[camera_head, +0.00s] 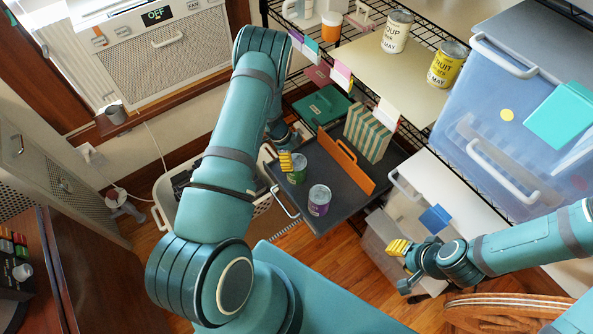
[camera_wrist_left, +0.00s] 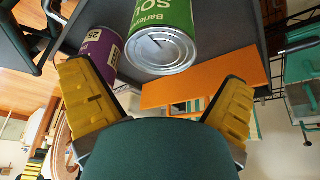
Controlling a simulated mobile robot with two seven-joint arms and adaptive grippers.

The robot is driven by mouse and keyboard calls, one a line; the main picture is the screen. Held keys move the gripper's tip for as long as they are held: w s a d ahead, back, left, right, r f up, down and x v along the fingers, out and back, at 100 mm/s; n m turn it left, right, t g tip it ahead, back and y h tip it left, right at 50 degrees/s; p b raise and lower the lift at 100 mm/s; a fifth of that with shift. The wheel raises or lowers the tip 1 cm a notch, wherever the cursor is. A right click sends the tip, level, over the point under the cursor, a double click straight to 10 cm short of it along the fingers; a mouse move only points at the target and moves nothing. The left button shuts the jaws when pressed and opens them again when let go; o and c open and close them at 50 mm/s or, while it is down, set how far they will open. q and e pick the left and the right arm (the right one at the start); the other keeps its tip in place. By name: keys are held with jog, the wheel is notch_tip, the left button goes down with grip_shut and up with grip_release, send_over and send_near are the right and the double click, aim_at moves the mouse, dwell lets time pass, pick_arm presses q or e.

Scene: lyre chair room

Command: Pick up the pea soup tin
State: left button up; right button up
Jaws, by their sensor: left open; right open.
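A green tin (camera_head: 298,172) stands on the dark tray (camera_head: 340,211), and its label in the left wrist view (camera_wrist_left: 165,35) reads "Barley" and part of "SO". A purple tin (camera_head: 319,200) stands beside it. A cream tin (camera_head: 397,31) on the upper rack reads "SOUP"; no label legibly reads pea. My left gripper (camera_head: 286,161) is at the green tin, partly in front of it. In the left wrist view its yellow fingers are spread wide, with the green tin beyond them and nothing held. My right gripper (camera_head: 398,254) is open and empty, low on the right.
A yellow fruit tin (camera_head: 447,65) is on the wire rack. A large blue bin (camera_head: 520,115) fills the right. A white basket (camera_head: 163,200) sits left under my arm.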

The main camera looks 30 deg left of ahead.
aim_at(296, 161)
pick_arm(q)
jog(key=x, duration=0.1)
jog(key=b+x, duration=0.1)
jog(key=x, duration=0.3)
jog(key=shift+s+a+f, duration=0.1)
jog(key=shift+a+f, duration=0.05)
jog(key=shift+a, duration=0.15)
jog(key=shift+d+f, duration=0.2)
jog(key=shift+f, duration=0.15)
jog(key=c, duration=1.1)
jog(key=shift+r, duration=0.1)
jog(key=shift+c, duration=0.2)
